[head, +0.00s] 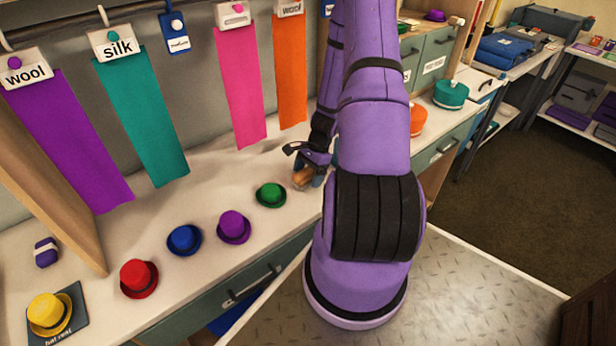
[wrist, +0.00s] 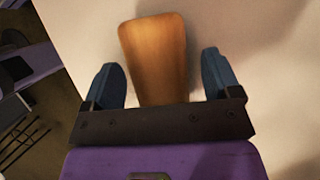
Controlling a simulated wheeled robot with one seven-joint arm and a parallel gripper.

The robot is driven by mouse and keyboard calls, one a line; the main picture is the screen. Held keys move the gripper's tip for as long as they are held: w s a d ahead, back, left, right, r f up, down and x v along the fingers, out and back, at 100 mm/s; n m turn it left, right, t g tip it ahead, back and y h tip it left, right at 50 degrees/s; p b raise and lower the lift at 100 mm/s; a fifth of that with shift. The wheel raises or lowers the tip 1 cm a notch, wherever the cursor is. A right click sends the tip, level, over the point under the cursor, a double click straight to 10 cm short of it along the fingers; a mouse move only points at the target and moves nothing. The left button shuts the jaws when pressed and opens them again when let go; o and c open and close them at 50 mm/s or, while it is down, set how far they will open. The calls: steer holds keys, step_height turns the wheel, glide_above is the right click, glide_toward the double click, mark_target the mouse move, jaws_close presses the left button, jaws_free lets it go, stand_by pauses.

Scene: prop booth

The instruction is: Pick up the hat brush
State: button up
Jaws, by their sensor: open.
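The hat brush (wrist: 155,55) shows in the wrist view as a light brown wooden block on the pale counter, between the two blue fingers of my gripper (wrist: 163,75). The fingers stand apart, with a gap to the wood on each side. In the head view, the brown brush (head: 302,178) lies on the counter to the right of the green hat, and my gripper (head: 307,172) is over it. My arm hides part of that area. The brush's lower end is hidden behind the gripper body in the wrist view.
Small hats stand in a row on the counter: green (head: 271,195), purple (head: 233,227), blue (head: 184,240), red (head: 138,279), and yellow (head: 48,313) on a dark mat (head: 73,323). Cloth strips, including a teal one (head: 140,120), hang behind. Clear counter lies between strips and hats.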

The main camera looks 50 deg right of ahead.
steer(key=c, duration=1.1)
steer(key=shift+r, duration=0.1)
